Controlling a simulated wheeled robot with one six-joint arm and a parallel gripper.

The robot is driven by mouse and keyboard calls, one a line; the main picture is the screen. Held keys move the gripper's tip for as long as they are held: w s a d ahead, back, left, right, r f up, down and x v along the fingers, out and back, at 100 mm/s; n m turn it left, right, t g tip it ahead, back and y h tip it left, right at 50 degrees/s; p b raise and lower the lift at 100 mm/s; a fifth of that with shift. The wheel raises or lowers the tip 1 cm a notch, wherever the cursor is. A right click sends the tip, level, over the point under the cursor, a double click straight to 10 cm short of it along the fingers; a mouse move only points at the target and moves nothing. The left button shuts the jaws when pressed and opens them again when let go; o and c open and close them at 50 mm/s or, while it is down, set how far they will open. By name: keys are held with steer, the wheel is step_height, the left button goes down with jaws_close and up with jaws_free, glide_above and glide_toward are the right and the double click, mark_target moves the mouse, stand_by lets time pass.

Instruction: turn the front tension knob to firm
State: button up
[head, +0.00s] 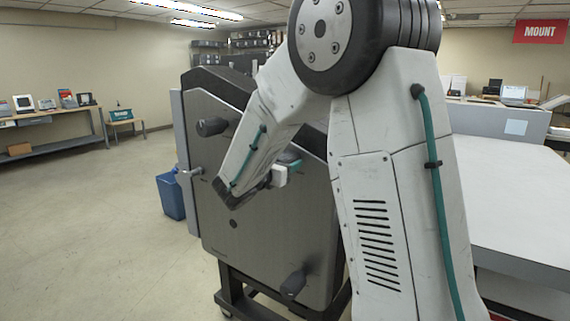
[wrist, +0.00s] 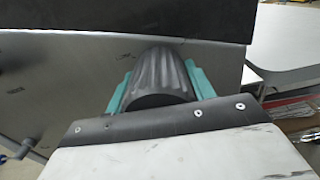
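A dark grey ribbed knob (wrist: 160,76) stands out from the grey side panel of the laminator in the wrist view. The teal fingers of my gripper (wrist: 158,90) lie along its left and right sides and appear to touch it. In the head view my gripper (head: 289,165) is at the laminator's dark panel (head: 255,225), partly behind my arm. The gripped knob cannot be made out there. Small dark marks on the panel near the knob are too small to read, so its setting cannot be told.
Other dark handles stick out of the panel at upper left (head: 212,126) and lower right (head: 293,284). A metal crank (head: 189,173) sits at the panel's left edge. A blue bin (head: 171,195) stands beyond it. A white table (head: 515,205) is at the right. The left floor is clear.

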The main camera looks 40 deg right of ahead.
steer(key=shift+m, duration=0.3)
steer(key=m, duration=0.4)
steer(key=shift+m, duration=0.4)
steer(key=m, duration=0.5)
steer(key=shift+m, duration=0.4)
steer(key=o, duration=1)
steer(key=shift+c, duration=0.2)
steer(key=v, duration=0.8)
